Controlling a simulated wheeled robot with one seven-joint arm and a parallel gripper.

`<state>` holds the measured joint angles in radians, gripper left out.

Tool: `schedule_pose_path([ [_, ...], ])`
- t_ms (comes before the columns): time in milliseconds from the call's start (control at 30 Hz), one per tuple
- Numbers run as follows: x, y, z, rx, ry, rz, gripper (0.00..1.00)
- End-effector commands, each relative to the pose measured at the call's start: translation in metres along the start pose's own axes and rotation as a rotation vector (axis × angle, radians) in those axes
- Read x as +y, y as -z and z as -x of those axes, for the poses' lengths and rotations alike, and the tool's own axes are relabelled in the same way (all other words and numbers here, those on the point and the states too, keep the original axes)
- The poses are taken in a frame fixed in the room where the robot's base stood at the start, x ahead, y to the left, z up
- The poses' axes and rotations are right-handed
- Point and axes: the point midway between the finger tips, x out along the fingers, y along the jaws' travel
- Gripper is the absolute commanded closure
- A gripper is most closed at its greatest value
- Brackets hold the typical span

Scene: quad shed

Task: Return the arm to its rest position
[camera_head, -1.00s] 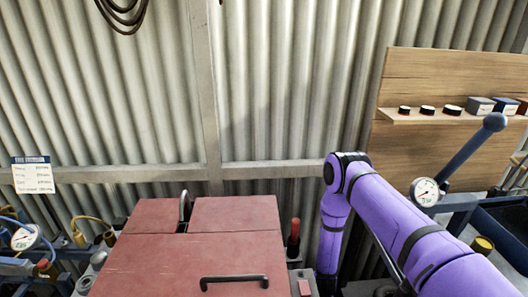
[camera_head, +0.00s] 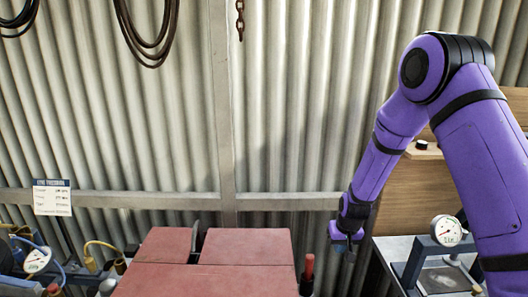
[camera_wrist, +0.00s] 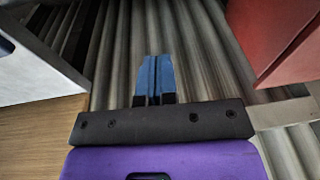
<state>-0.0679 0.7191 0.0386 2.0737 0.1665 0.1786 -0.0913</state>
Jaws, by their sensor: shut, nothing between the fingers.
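My purple arm (camera_head: 470,140) rises on the right side of the head view, bends at a high black-ringed joint, and slopes down to the left. My gripper (camera_head: 346,242) hangs at its lower end, small and partly blurred, right of the red cabinet. In the wrist view my gripper (camera_wrist: 154,70) shows two blue fingers pressed together with nothing between them. Grey corrugated wall lies beyond the fingertips, and the gripper touches nothing that I can see.
A red cabinet (camera_head: 240,247) stands at the bottom centre, with a red-handled lever (camera_head: 308,268) at its right. Gauges and hoses crowd the lower left. Cables (camera_head: 147,30) and a chain (camera_head: 240,20) hang above.

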Motion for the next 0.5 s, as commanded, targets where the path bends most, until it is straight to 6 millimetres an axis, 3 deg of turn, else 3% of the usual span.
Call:
schedule_pose_path([
  [33, 0.000, 0.004, 0.023, 0.016, 0.001, 0.002, 1.00],
  [100, 0.001, 0.004, 0.051, 0.028, 0.002, 0.004, 1.00],
  [500, 0.004, -0.017, 0.197, 0.094, -0.001, 0.013, 1.00],
])
